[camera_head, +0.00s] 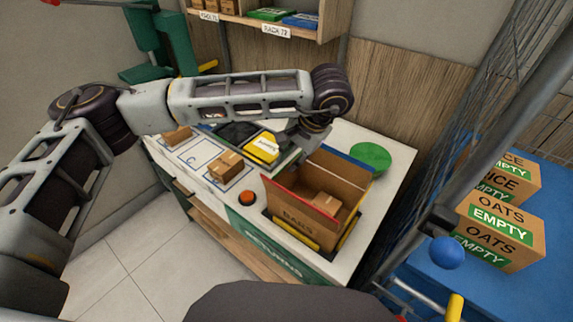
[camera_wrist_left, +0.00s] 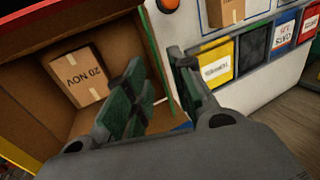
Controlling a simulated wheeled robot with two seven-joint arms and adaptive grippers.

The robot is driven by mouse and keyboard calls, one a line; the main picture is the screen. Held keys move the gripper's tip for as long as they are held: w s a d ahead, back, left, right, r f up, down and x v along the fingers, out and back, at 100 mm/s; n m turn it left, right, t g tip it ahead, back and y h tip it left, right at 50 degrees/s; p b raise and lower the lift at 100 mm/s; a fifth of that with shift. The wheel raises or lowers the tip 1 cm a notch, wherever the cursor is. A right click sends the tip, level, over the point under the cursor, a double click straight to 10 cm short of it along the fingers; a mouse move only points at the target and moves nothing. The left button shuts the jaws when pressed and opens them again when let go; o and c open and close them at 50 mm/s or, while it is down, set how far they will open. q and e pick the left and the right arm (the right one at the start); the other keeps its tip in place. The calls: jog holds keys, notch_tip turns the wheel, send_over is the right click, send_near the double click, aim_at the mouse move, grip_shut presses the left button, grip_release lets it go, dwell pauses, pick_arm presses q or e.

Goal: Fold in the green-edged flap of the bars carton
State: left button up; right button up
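The bars carton (camera_head: 296,218) stands open in the white counter, with a small brown box (camera_head: 325,203) inside. In the left wrist view that box (camera_wrist_left: 82,76) reads "20 NOV". The green-edged flap (camera_wrist_left: 157,60) stands up along the carton's side in that view. In the head view it is largely hidden by my left gripper. My left gripper (camera_head: 303,143) is at the carton's far left corner, pointing down. In the wrist view its fingers (camera_wrist_left: 165,92) are apart, with the green edge running between them; contact cannot be told. My right gripper is not in view.
A red button (camera_head: 247,198) and a small box (camera_head: 226,167) are left of the carton. A yellow bin (camera_head: 263,149) is close to the gripper. A green disc (camera_head: 370,156) lies behind right. Cartons marked oats (camera_head: 500,215) stand on a blue surface at right.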

aim_at(289, 163)
pick_arm(q)
jog(key=shift+p+x, duration=0.35)
jog(key=shift+x, duration=2.3)
grip_shut()
